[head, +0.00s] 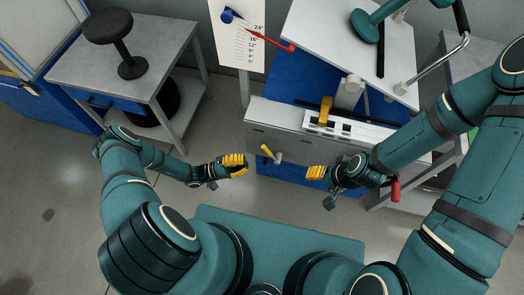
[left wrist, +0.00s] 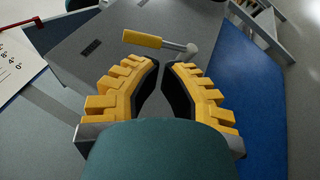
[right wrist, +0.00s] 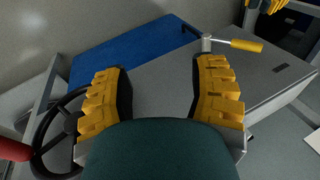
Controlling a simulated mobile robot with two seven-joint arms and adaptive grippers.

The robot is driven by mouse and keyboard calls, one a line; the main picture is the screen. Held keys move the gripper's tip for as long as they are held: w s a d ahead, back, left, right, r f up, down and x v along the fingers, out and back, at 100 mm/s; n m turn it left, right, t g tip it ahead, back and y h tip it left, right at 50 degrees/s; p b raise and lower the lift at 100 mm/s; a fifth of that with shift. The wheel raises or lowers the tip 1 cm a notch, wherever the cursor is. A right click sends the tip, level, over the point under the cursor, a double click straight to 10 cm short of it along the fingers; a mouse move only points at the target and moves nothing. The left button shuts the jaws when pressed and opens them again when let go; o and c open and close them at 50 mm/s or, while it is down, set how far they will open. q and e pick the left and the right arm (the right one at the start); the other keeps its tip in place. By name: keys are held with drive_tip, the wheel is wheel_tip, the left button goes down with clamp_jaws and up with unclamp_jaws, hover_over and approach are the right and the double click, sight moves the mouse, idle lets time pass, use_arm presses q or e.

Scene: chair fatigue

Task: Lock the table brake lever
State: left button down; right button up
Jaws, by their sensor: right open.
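A lever with a yellow handle and grey pivot (head: 267,151) sticks out from the front of the grey machine table. It also shows in the left wrist view (left wrist: 142,39) just beyond the fingertips, and in the right wrist view (right wrist: 246,45). My left gripper (head: 244,166) is in front of the table, a little left of the lever and apart from it. Its fingertips nearly meet in the left wrist view (left wrist: 160,63), with nothing seen between them. My right gripper (head: 309,173) is open and empty, right of the lever and near the table front.
A second yellow lever (head: 325,110) stands on the white panel on the table. A red handle (head: 395,190) on a dark handwheel (right wrist: 62,130) is beside my right wrist. A side table with a black stool (head: 122,45) stands at the left. Floor between the tables is clear.

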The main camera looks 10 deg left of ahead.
sight(270, 154)
use_arm(q)
drive_tip(key=a+t, duration=0.1)
drive_tip(key=a+n+t, duration=0.1)
drive_tip(key=t, duration=0.1)
drive_tip(key=a+t+y, duration=0.1)
drive_tip(key=t, duration=0.1)
drive_tip(key=shift+a+f+n, duration=0.15)
drive_tip(key=shift+f+n, duration=0.2)
drive_tip(key=shift+n, duration=0.05)
use_arm(e)
drive_tip(key=shift+s+d, duration=0.1)
drive_tip(key=shift+d, duration=0.25)
use_arm(q)
drive_tip(key=shift+w, duration=0.1)
drive_tip(key=x, duration=1)
use_arm(e)
drive_tip(key=shift+r, duration=0.1)
use_arm(q)
drive_tip(key=shift+r, duration=0.15)
use_arm(e)
drive_tip(key=shift+d+r, duration=0.1)
